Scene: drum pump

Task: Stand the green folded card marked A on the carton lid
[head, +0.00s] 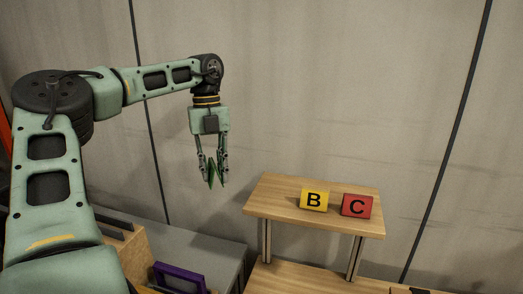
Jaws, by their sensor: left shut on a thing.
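My left gripper (213,181) points down in mid-air and is shut on the green folded card (214,172). The card shows nearly edge-on as a narrow, pointed green shape between the fingers. Its letter cannot be read from here. The gripper is to the left of the wooden shelf and above a grey surface, apart from both. I cannot make out a carton lid for certain. My right gripper is not in view.
A raised wooden shelf (270,204) on metal posts carries a yellow card marked B (314,200) and a red card marked C (357,206). A grey surface (205,240) lies left of it. A purple frame (180,279) stands at lower left, near a tan box (131,254).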

